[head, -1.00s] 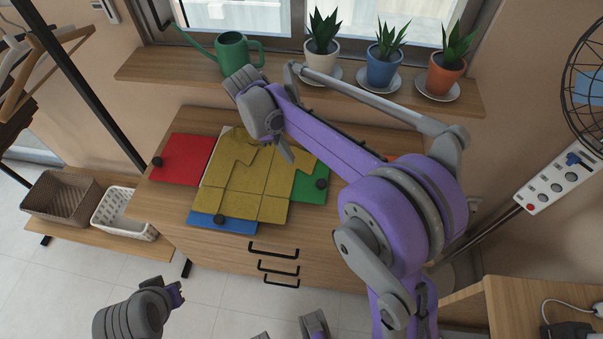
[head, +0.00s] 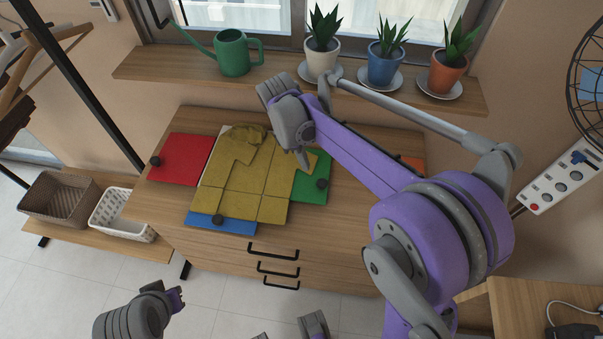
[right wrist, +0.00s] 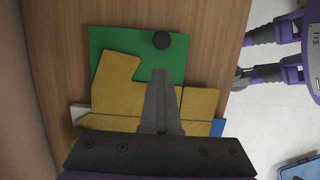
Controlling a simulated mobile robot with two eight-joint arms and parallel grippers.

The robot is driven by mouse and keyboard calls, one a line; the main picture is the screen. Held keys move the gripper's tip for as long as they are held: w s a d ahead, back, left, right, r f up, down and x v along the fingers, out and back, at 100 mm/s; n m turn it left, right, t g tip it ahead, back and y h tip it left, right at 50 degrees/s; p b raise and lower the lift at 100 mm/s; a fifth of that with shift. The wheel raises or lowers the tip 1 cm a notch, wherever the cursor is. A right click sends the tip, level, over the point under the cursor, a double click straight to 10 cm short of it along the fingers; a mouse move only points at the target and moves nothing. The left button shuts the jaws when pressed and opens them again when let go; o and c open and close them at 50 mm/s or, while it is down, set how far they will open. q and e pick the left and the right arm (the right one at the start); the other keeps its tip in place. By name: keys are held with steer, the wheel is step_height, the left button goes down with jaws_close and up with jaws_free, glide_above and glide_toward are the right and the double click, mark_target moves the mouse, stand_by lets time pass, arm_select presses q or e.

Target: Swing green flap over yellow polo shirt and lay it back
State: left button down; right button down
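The yellow polo shirt (head: 240,190) lies spread on the folding board on the dresser top, its collar end bunched towards the window. The green flap (head: 312,190) lies flat at the board's right, partly under the shirt's sleeve; its black knob (head: 322,183) is uncovered. The right wrist view also shows the green flap (right wrist: 115,45) and the shirt (right wrist: 115,82). My right gripper (head: 304,160) is above the shirt's right side, apart from the knob. Its fingers (right wrist: 160,75) look together and empty. My left gripper (head: 178,297) is low, away from the dresser; its opening is unclear.
The red flap (head: 182,160) lies flat at left and the blue flap (head: 225,222) at the front. A shelf (head: 280,88) behind holds a watering can (head: 234,53) and potted plants. Baskets (head: 122,213) stand left. An orange item (head: 412,162) is partly hidden behind my arm.

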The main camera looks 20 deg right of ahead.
mark_target(320, 182)
steer(key=shift+s+d+f+y+b, duration=0.15)
steer(key=shift+s+d+f+b, duration=0.15)
steer(key=shift+d+f, duration=0.2)
steer(key=shift+s+d+f+y+b, duration=0.2)
steer(key=shift+s+d+f, duration=0.15)
steer(key=shift+f, duration=0.2)
steer(key=shift+w, duration=0.1)
steer(key=shift+d+f, duration=0.1)
steer(key=shift+f, duration=0.05)
steer(key=shift+s+d+f+t+y+b, duration=0.2)
steer(key=shift+d+f+b, duration=0.15)
steer(key=shift+f, duration=0.2)
steer(key=shift+s+d+f+t+y+b, duration=0.1)
steer(key=shift+s+d+f+b, duration=0.15)
steer(key=shift+f, duration=0.25)
steer(key=shift+s+d+f+t+y+b, duration=0.15)
steer(key=shift+d+f+b, duration=0.1)
steer(key=shift+f+b, duration=0.25)
steer(key=shift+f, duration=0.1)
